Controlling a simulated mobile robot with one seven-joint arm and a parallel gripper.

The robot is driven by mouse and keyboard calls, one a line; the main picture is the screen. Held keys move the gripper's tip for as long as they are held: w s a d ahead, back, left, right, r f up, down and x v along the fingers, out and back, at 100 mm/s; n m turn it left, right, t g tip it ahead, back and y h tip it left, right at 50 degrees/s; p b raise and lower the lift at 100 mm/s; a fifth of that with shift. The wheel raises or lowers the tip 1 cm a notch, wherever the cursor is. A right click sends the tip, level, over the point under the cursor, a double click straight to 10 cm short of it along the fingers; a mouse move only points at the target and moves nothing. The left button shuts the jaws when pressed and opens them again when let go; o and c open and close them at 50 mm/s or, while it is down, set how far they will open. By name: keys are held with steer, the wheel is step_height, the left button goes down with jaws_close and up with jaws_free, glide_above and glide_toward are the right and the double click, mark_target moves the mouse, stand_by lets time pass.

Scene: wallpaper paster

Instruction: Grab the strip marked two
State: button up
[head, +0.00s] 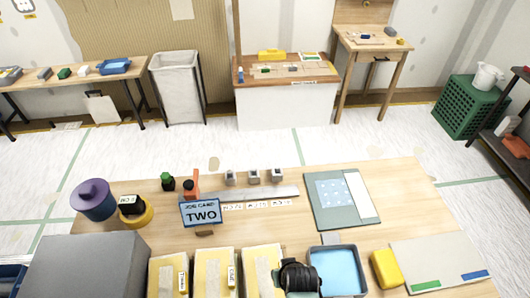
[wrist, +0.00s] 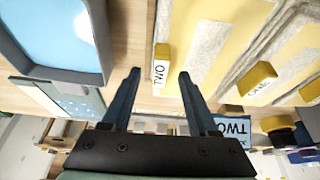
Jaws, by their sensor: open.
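The strip marked TWO (wrist: 200,62) is a yellow sheet with a rough pale patch, and its yellow-ended white tag (wrist: 159,72) reads TWO in the wrist view. In the head view this strip (head: 262,272) is the rightmost of three at the front of the table; its tag is hidden behind my gripper (head: 298,280). In the wrist view my gripper (wrist: 159,76) is open and empty, with the tag showing between its fingertips. I cannot tell how far above the tag they are. A blue job card (head: 202,213) reading TWO stands behind the strips.
The strip marked ONE (head: 214,272) lies left of it, with another strip (head: 169,276) beyond. A blue tray (head: 336,270) is close on the right, then a yellow block (head: 386,268). A large grey box (head: 88,266) stands at front left.

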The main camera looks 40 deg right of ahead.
steer(key=shift+f, duration=0.15)
jaws_close()
stand_by(1.4)
